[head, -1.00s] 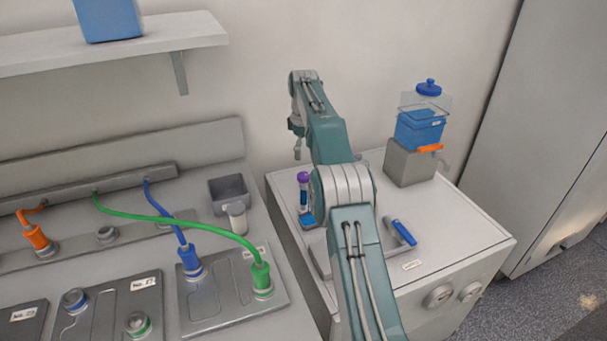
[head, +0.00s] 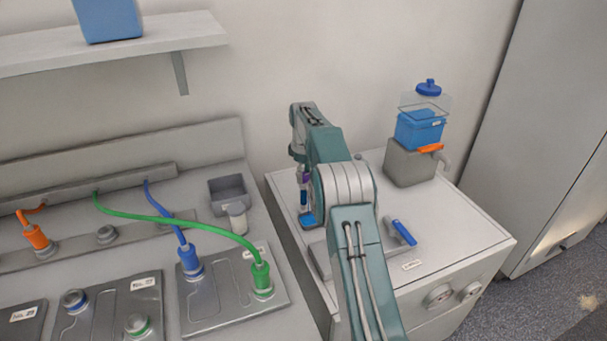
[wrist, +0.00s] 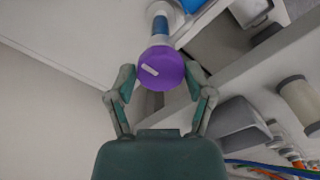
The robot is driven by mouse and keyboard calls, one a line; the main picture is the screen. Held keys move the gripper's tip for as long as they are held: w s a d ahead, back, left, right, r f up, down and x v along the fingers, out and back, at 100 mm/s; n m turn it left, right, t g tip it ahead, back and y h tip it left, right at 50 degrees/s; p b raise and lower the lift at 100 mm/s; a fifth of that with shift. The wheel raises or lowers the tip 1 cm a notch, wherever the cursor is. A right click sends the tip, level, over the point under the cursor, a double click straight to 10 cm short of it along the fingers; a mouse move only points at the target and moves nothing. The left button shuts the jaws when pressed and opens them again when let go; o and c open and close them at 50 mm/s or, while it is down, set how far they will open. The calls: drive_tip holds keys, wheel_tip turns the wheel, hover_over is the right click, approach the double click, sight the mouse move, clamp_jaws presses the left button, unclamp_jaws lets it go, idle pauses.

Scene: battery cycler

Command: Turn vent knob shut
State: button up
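A purple round knob (wrist: 160,68) with a short white mark on its face tops a white post with a blue band (wrist: 160,24); I take it to be the vent knob. In the head view the knob (head: 306,176) is partly hidden by my gripper (head: 302,168), which points down over it. In the wrist view my gripper (wrist: 159,76) is open, one finger on each side of the knob. The fingers are close to its rim; I cannot see firm contact. The white mark lies slightly slanted.
The post stands on the left of a white cabinet (head: 455,235) with a blue-handled part (head: 404,232). A grey block with a blue container (head: 420,130) stands behind right. A grey bin (head: 228,190), a white cylinder (head: 237,218) and cabled battery plates are on the left bench.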

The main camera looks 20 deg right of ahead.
drive_tip(key=c, duration=0.3)
drive_tip(key=shift+c, duration=0.2)
drive_tip(key=shift+m, duration=0.3)
drive_tip(key=m, duration=0.3)
drive_tip(key=shift+f, duration=0.15)
drive_tip(key=m, duration=0.9)
drive_tip(key=shift+s+m, duration=0.1)
drive_tip(key=shift+m, duration=0.2)
drive_tip(key=shift+f+m, duration=0.1)
drive_tip(key=shift+m, duration=2.1)
